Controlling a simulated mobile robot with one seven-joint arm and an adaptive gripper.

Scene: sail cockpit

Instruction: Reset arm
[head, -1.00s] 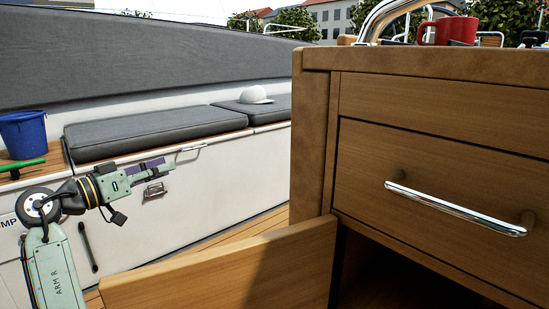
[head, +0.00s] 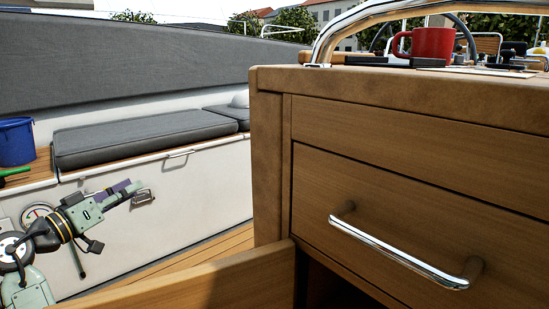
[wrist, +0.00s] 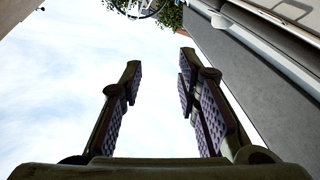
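My arm shows at the lower left of the head view, bent, with my gripper (head: 124,190) pointing right and slightly up in front of the white bench side. In the wrist view my gripper (wrist: 157,88) has its two fingers spread well apart. Only sky shows between them, so it is open and empty. The fingers' purple textured pads face each other.
A wooden cabinet (head: 420,180) with a chrome-handled drawer stands close on the right. Its open lower door or drawer panel (head: 215,285) juts out left. A red mug (head: 433,43) stands on top. A grey cushioned bench (head: 145,138) and blue bucket (head: 15,142) are at left.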

